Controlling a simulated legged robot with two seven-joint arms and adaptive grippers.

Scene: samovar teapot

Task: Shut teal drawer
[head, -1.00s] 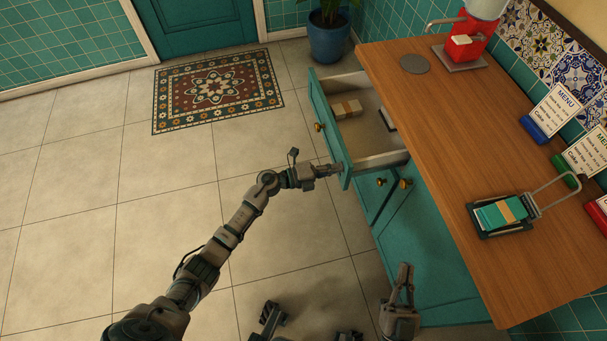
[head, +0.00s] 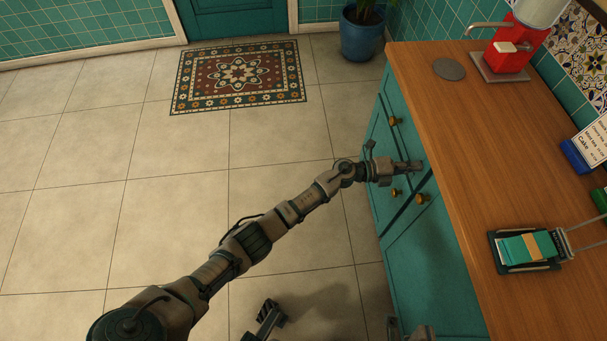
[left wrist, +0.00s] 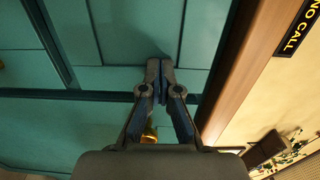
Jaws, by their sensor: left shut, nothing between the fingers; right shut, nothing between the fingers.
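The teal drawer (head: 388,98) is at the top of the teal cabinet under the wooden counter. Its front looks flush with the cabinet and its inside no longer shows; any small gap cannot be told. Its brass knob (head: 397,121) faces left. My left gripper (head: 418,166) is shut and empty, its tips at the near end of the drawer front. In the left wrist view the closed fingertips (left wrist: 160,66) are against or very close to teal panels. My right gripper (head: 409,333) is shut and empty at the bottom edge, mostly cut off.
The wooden counter (head: 455,150) overhangs the cabinet. It carries a red dispenser (head: 505,57), a grey disc (head: 449,69) and a black tray (head: 499,252) with a teal-and-orange bundle. More brass knobs (head: 422,199) sit below. A blue plant pot (head: 362,38) stands beyond.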

